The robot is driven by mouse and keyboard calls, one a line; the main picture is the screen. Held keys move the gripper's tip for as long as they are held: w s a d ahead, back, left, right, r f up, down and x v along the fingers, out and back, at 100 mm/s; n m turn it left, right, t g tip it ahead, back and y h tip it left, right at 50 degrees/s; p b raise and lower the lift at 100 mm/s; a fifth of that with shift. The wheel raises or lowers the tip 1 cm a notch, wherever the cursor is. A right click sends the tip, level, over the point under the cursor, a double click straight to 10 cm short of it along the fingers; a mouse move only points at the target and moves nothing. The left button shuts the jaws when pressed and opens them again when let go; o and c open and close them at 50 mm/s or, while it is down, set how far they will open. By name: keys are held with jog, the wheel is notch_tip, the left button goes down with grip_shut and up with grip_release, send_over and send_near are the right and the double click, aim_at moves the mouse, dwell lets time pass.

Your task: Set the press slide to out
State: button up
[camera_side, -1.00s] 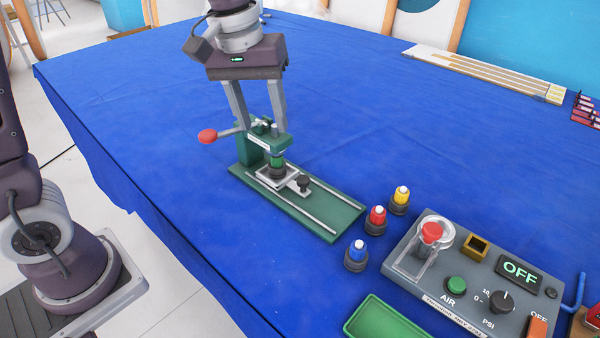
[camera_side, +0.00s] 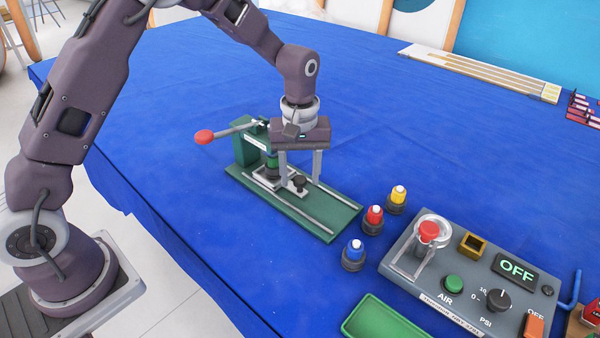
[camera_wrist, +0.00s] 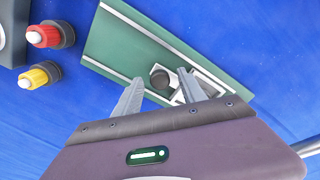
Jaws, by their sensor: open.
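The green press (camera_side: 247,148) stands on its long green base (camera_side: 325,209) with two pale rails. Its lever with a red knob (camera_side: 204,137) points left. The silver press slide (camera_side: 268,180) sits at the press end of the rails, under the press head, with a black knob (camera_side: 300,183) on its outer end. The slide (camera_wrist: 184,92) and the black knob (camera_wrist: 160,78) also show in the wrist view. My gripper (camera_side: 301,180) is open and empty, its fingers pointing down on either side of the knob. I cannot tell whether either finger touches it.
Blue, red (camera_side: 373,219) and yellow (camera_side: 397,199) valves stand right of the base. A grey control box (camera_side: 462,285) reading OFF and a green tray (camera_side: 385,318) lie at the lower right. The blue cloth (camera_side: 400,130) behind the press is clear.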

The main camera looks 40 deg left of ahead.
grip_shut()
dwell(1.3)
